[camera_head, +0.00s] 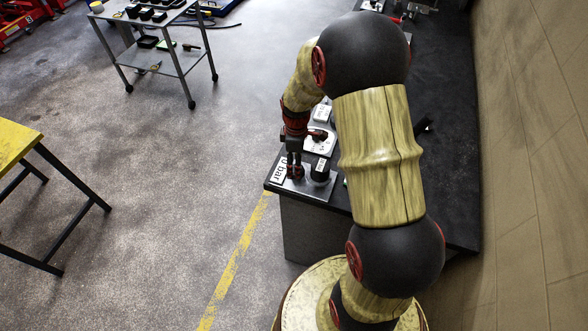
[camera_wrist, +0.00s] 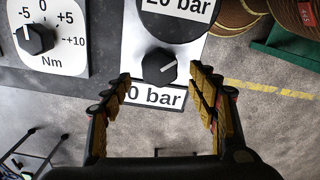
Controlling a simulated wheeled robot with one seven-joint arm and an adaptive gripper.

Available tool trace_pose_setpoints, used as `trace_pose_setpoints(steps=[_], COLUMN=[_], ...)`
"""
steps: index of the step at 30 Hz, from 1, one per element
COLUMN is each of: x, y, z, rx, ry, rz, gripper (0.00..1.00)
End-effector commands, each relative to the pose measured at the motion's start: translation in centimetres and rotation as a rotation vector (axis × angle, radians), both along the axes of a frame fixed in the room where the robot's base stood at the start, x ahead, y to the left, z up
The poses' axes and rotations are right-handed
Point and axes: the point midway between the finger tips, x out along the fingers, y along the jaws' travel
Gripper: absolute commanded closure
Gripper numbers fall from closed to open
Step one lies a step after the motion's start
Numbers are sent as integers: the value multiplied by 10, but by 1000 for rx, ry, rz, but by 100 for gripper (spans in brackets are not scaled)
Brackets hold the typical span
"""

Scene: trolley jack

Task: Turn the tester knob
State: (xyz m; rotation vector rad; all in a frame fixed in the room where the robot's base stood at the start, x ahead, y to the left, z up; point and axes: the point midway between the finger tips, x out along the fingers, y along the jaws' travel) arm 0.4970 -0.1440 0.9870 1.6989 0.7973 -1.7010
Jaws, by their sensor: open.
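The tester knob (camera_wrist: 158,66) is black and round with a white pointer line, on a pale panel. In the wrist view it lies between a "20 bar" label (camera_wrist: 178,7) above and a "0 bar" label (camera_wrist: 155,96) below. My gripper (camera_wrist: 162,76) is open, with one finger on each side of the knob in the picture; I see no contact. In the head view my gripper (camera_head: 295,171) points down over the panel's left end, by the "0 bar" label (camera_head: 280,168), and partly hides that area.
A second dial (camera_wrist: 36,38) marked in Nm sits left of the knob in the wrist view. The panel lies on a dark bench (camera_head: 448,150) along the wall. A trolley (camera_head: 184,58) and a yellow-topped table (camera_head: 14,143) stand left. The floor between is clear.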

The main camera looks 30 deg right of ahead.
Motion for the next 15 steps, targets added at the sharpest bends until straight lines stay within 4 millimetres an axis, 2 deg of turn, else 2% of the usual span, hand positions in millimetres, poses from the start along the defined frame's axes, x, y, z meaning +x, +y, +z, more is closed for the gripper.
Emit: trace_pose_setpoints(steps=[3, 6, 15], x=[0, 0, 1], y=[0, 0, 0], z=[-17, -24, -29], rx=[1, 0, 0], ry=[2, 0, -1], rz=[0, 0, -1], gripper=[41, 41, 41])
